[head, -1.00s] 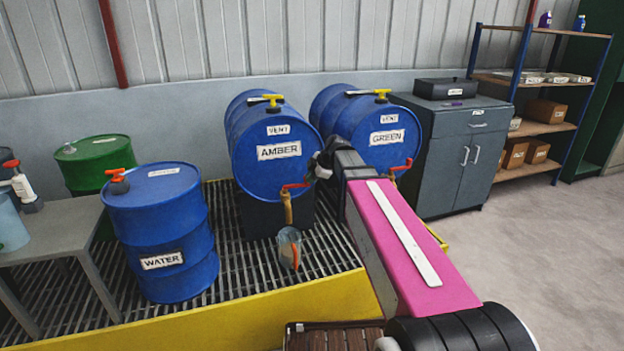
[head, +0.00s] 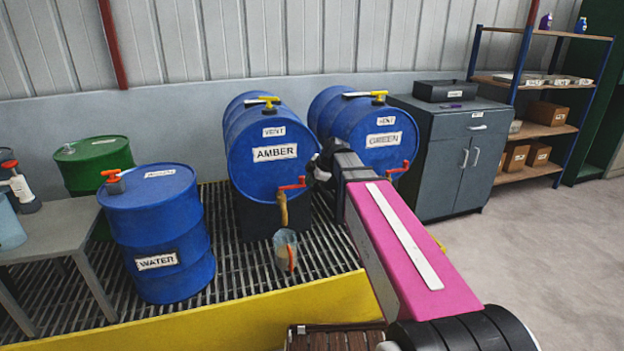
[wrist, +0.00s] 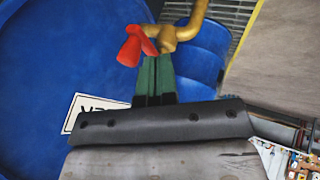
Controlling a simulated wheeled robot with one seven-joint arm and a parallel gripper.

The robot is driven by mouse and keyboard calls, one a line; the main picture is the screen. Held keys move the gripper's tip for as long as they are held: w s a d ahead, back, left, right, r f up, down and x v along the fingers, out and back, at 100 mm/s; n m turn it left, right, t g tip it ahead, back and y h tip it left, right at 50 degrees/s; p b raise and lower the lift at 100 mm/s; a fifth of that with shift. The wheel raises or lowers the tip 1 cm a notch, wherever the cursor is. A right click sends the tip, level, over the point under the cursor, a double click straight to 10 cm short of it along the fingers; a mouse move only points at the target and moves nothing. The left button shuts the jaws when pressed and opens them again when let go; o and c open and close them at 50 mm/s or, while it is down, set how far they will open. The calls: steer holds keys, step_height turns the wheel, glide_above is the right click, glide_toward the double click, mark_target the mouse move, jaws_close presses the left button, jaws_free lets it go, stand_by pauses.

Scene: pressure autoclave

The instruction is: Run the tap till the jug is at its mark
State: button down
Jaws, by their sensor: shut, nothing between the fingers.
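The clear jug (head: 285,252) stands upright on the grating below the brass tap (head: 283,208) of the blue AMBER drum (head: 262,170). An orange-red strip shows on the jug's side and a pale tint low inside. Its mark and exact level are too small to read. The tap's red lever (head: 291,186) is close beside my gripper (head: 310,175). In the wrist view, my green fingers (wrist: 155,78) are shut and empty, with their tips at the red lever (wrist: 136,46); I cannot tell whether they touch. I cannot make out a stream between spout and jug.
The GREEN drum (head: 378,150), with its own red-levered tap, lies to the right. The WATER drum (head: 165,235) stands left of the jug. A yellow edge (head: 270,315) fronts the grating. A grey cabinet (head: 440,160) and a shelf rack stand right, beside clear floor.

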steer(key=v, duration=1)
steer(key=shift+s+d, duration=0.2)
steer(key=shift+d, duration=0.15)
steer(key=s+d+f+m+g+h, duration=0.1)
steer(key=s+d+f+m+h, duration=0.1)
steer(key=s+f+m, duration=0.3)
steer(key=s+d+f+m+g+h, duration=0.1)
steer(key=s+d+f+m, duration=0.4)
steer(key=f, duration=0.9)
steer(key=s+d+f+m+g+h, duration=0.2)
steer(key=s+d+f+m+h, duration=0.1)
steer(key=s+f+m, duration=0.4)
step_height(320, 180, down, 3)
steer(key=d+m, duration=0.1)
steer(key=m, duration=0.2)
steer(key=shift+s, duration=0.15)
